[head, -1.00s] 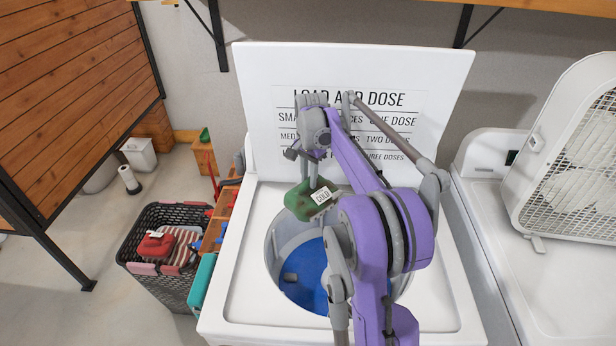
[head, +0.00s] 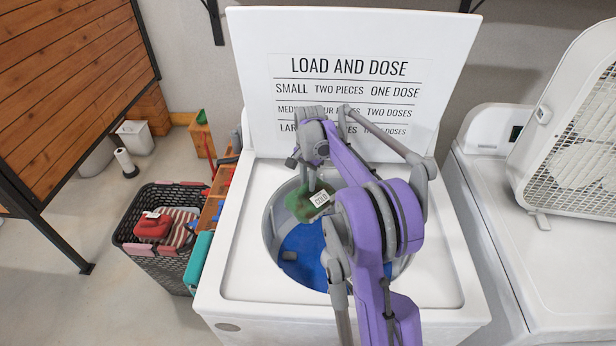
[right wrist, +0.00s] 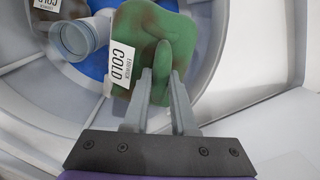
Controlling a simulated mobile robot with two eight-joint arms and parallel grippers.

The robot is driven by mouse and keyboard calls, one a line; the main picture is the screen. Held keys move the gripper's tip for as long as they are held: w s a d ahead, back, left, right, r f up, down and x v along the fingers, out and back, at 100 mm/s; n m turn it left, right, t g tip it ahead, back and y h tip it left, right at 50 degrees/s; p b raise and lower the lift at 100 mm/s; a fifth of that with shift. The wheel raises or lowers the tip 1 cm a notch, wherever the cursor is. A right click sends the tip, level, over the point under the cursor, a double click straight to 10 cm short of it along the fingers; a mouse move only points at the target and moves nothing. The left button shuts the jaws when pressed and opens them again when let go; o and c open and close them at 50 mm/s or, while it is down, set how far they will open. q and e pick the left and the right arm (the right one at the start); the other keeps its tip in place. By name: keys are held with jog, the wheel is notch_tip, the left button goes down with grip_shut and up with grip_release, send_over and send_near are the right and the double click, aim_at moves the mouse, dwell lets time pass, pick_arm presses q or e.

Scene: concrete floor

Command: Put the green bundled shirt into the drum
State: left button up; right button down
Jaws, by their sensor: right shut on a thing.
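The green bundled shirt (head: 308,200), with a white tag reading COLD, is held by my right gripper (head: 312,180) over the drum opening. In the right wrist view the fingers (right wrist: 160,88) are shut on the green shirt (right wrist: 158,35). The drum (head: 306,244) is the round grey tub of the white washer, with a blue bottom. The shirt hangs at the upper left part of the opening; how far below the rim it is I cannot tell. My left gripper is not in view.
The raised lid (head: 350,85) carries a printed dosing sign. A dark laundry basket (head: 160,262) with red and striped cloth stands left of the washer. A second white machine with a box fan (head: 575,150) stands at right. The wrist view shows a grey cylindrical part (right wrist: 80,38) and another tagged item (right wrist: 45,8) inside the drum.

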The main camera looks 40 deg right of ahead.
pick_arm(q)
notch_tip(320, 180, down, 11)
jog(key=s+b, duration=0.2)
jog(key=b, duration=0.6)
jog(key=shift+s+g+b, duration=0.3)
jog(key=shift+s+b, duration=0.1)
pick_arm(e)
notch_tip(320, 180, down, 17)
jog(key=shift+r, duration=0.2)
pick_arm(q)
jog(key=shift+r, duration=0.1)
pick_arm(e)
jog(key=c, duration=0.6)
grip_release()
jog(key=shift+c, duration=0.2)
jog(key=shift+r+p, duration=3.4)
jog(key=shift+r, duration=2.95)
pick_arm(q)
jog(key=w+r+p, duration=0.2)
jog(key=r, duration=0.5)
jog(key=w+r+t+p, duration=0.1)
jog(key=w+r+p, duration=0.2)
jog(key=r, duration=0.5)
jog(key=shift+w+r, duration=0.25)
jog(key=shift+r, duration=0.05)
pick_arm(e)
notch_tip(320, 180, up, 13)
